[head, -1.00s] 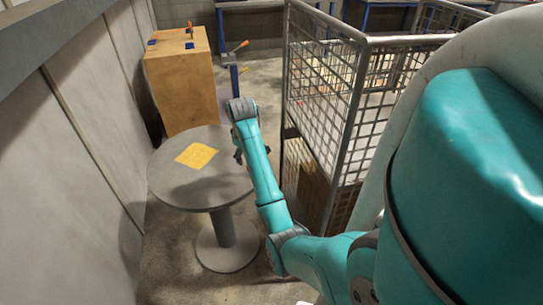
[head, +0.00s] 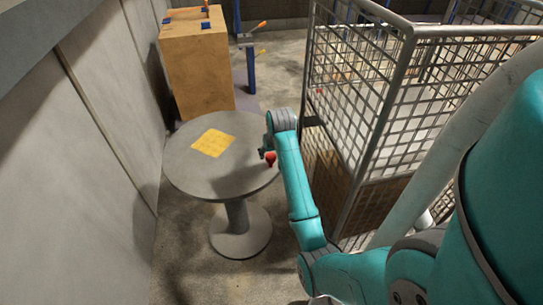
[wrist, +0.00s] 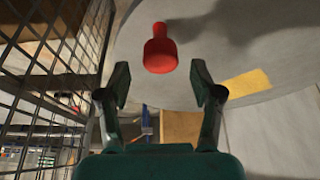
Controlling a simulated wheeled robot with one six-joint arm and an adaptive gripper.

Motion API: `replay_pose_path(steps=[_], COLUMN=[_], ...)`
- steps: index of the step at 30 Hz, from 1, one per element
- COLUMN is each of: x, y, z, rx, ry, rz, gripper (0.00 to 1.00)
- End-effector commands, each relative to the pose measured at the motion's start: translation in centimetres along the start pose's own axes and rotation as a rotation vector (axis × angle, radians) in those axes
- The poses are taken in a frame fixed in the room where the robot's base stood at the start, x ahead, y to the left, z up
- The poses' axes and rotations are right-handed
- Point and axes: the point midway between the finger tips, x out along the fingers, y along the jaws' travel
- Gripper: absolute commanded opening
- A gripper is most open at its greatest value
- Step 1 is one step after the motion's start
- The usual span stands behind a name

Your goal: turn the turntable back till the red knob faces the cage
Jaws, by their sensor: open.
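The round grey turntable (head: 205,180) stands on a pedestal left of the cage, with a yellow square (head: 213,142) on its top. The red knob (head: 271,159) is at the table's right edge, on the side towards the cage (head: 378,115). In the wrist view the red knob (wrist: 160,49) is ahead of and between my open fingers, with nothing between the fingertips touching it. My gripper (wrist: 161,82) is open and empty. In the head view my gripper (head: 264,153) is at the table's right edge beside the knob, partly hidden by my arm.
A wooden box (head: 197,75) with blue and orange parts on top stands behind the table. A blue post with an orange handle (head: 250,62) is beside it. A grey wall (head: 100,150) runs close along the left. Bare floor shows in front of the table.

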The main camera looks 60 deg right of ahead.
Motion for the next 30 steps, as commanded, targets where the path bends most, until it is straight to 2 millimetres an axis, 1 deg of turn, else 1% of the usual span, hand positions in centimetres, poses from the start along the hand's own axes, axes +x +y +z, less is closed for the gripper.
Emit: replay_pose_path(steps=[1,6,12,18,19,20,21,23,24,26,27,30], x=[0.8,2.5,3.2,3.2,3.2,3.2,3.2,3.2,3.2,3.2,3.2,3.2], y=[0.0,0.0,0.0,0.0,0.0,0.0,0.0,0.0,0.0,0.0,0.0,0.0], z=[0.1,0.0,0.0,0.0,0.0,0.0,0.0,0.0,0.0,0.0,0.0,0.0], rx=[0.000,0.000,0.000,-0.001,-0.001,-0.001,-0.001,-0.001,-0.001,-0.001,-0.001,-0.001], ry=[-0.002,-0.001,0.000,0.000,0.000,0.000,0.000,0.001,0.001,0.001,0.001,0.001], rz=[0.000,0.000,0.000,0.000,0.000,0.000,0.000,0.000,0.000,0.000,0.000,0.000], gripper=[0.65,0.65,0.65,0.65,0.60,0.53,0.43,0.28,0.18,0.03,0.00,0.00])
